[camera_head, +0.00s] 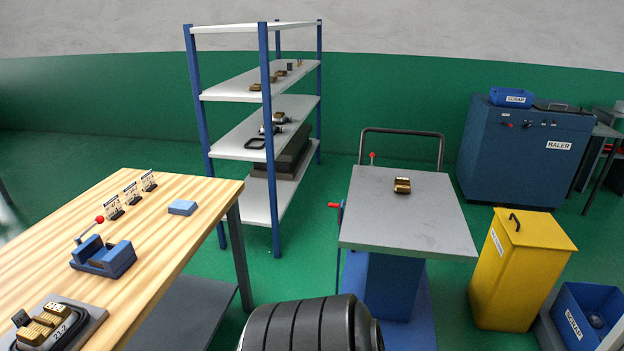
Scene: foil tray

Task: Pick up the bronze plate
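A small bronze-brown piece (402,185) with shiny and dark parts lies on top of the grey lift table (410,222), near its back middle. Other brass-coloured blocks (42,323) sit in a dark holder at the bottom left of the wooden table. Small brown pieces (255,87) also lie on an upper shelf of the rack. I cannot tell for sure which of these is the bronze plate. Neither of my grippers shows in this view.
The wooden table (205,195) on the left carries a blue vise (103,257), a blue block (182,207) and several label cards. A shelf rack (262,182) stands behind. A yellow bin (520,270), blue scrap bin (572,318) and baler (520,150) are right. Green floor lies between them.

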